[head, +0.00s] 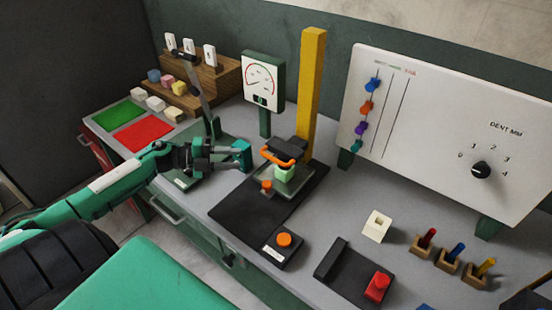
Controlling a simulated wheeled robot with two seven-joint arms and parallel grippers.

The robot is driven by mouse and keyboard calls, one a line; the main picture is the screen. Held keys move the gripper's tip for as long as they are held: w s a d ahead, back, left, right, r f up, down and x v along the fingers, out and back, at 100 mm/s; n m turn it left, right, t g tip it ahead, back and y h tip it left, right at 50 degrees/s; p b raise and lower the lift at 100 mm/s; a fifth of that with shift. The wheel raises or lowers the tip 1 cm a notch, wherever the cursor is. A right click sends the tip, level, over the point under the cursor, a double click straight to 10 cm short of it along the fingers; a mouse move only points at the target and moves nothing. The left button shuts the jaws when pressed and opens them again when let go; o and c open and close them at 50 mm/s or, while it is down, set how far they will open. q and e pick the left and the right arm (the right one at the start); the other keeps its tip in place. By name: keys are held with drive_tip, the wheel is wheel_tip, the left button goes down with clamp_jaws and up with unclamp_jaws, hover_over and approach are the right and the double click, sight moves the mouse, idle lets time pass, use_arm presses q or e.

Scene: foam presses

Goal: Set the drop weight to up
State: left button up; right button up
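The drop weight (287,149) is a dark block with an orange handle (277,157) at the lower part of a tall yellow column (311,85). It sits low, just above or on a pale green foam cube (285,172) on the press plate; I cannot tell whether they touch. My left gripper (241,155) is just left of the handle, apart from it, with dark fingers and teal tips. It holds nothing that I can see, and the gap between its tips is unclear. My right gripper is not in view.
An orange button box (284,240) stands in front of the press. A dial gauge (263,82) and a lever (199,95) stand behind my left gripper. A white panel (450,130) with colored sliders and a knob is at the right. A black pad with a red block (377,286) lies front right.

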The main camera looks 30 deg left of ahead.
sight(274, 158)
use_arm(q)
drive_tip(key=p+x, duration=0.3)
drive_tip(key=x, duration=0.8)
drive_tip(key=shift+w+d+p, duration=0.2)
drive_tip(key=shift+p, duration=0.1)
drive_tip(key=shift+w+d+f, duration=0.15)
drive_tip(key=shift+w+d, duration=0.15)
drive_tip(key=shift+d, duration=0.1)
clamp_jaws()
